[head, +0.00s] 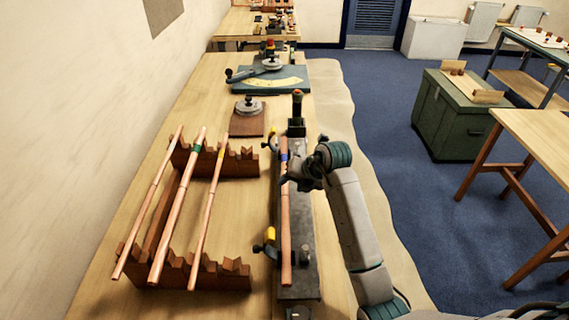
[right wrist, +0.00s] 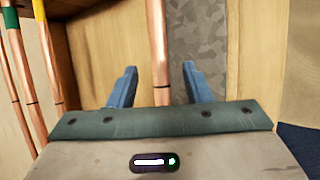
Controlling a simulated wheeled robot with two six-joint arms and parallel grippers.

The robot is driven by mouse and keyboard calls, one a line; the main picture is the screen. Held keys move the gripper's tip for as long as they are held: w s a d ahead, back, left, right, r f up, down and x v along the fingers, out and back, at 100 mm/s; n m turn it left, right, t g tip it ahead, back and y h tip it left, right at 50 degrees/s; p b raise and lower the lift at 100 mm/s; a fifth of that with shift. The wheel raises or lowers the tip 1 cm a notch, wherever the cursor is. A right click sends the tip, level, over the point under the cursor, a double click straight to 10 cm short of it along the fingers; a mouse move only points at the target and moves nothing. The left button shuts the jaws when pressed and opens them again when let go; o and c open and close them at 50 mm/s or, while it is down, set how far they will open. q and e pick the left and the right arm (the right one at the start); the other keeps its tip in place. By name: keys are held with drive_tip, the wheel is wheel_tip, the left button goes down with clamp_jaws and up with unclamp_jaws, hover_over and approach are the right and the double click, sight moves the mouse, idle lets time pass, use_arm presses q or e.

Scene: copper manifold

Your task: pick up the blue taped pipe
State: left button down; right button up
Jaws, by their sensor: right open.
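The blue taped pipe (head: 286,215) is a long copper pipe with a blue band near its far end. In the head view it lies lengthwise along a dark grey metal fixture on the bench. My right gripper (head: 291,172) is at the pipe just on the near side of the blue band. In the right wrist view the pipe (right wrist: 157,45) runs between the two blue fingers of my open right gripper (right wrist: 160,72), with a gap on both sides. The blue band is not visible in that view. My left gripper is not in view.
A wooden notched rack (head: 150,268) left of the fixture holds 3 copper pipes, one with green tape (head: 197,146) and one with yellow tape (head: 220,153). Yellow-handled clamps (head: 270,236) sit along the fixture's left side. A bending plate (head: 262,80) lies farther back.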

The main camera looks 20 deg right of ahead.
sight(287, 188)
drive_tip(key=shift+p+x, duration=0.35)
drive_tip(key=shift+x, duration=1.15)
clamp_jaws()
drive_tip(key=shift+r, duration=0.1)
